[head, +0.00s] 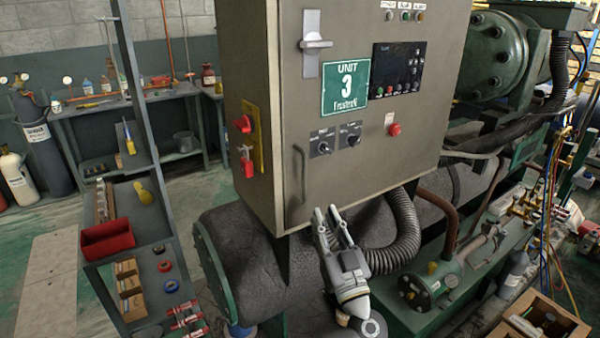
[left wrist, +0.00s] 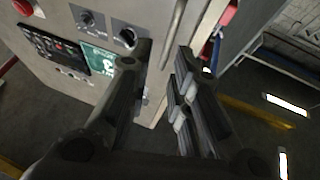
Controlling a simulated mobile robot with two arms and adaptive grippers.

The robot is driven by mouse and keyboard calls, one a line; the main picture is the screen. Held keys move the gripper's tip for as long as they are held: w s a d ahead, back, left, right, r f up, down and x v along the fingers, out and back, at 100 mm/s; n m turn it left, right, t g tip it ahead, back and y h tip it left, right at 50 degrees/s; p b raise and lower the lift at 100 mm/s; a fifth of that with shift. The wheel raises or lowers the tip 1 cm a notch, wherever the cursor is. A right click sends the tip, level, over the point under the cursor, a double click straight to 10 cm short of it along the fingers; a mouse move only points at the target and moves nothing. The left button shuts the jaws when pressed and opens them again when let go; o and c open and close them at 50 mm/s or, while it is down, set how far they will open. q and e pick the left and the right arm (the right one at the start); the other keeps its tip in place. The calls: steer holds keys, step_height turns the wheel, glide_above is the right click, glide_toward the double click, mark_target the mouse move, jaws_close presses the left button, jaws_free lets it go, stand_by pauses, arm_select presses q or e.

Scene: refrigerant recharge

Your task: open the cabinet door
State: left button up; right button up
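The grey cabinet (head: 350,150) stands with its door shut and a green "UNIT 3" sign (head: 345,88) on its front. A slim vertical door handle (head: 299,175) is at the door's lower left. A silver latch lever (head: 313,44) is higher up. My left gripper (head: 333,212) is open and empty, below and right of the handle, in front of the cabinet's lower edge. In the left wrist view its fingers (left wrist: 163,52) are spread, and the handle (left wrist: 173,32) shows beyond the gap between them, apparently untouched. My right gripper is not in view.
A red knob (head: 242,124) and a red padlock (head: 248,166) are on the cabinet's left side. A corrugated hose (head: 405,225) hangs below the cabinet. A shelf with a red bin (head: 107,240) stands at left. Open floor (head: 50,270) lies farther left.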

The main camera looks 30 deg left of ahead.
mark_target(305, 181)
arm_select(q)
steer(key=shift+n+g, duration=0.4)
steer(key=shift+g, duration=0.2)
steer(key=p+x, duration=0.1)
steer(key=x, duration=0.2)
steer(key=p+x, duration=0.1)
steer(key=x, duration=0.3)
steer(key=s+r+x, duration=0.1)
steer(key=x, duration=0.2)
steer(key=shift+a+r+p, duration=0.1)
steer(key=shift+a+p, duration=0.1)
steer(key=shift+p, duration=0.2)
steer(key=shift+w+a+r, duration=0.15)
steer(key=shift+w+a, duration=0.2)
steer(key=shift+a, duration=0.05)
jaws_close()
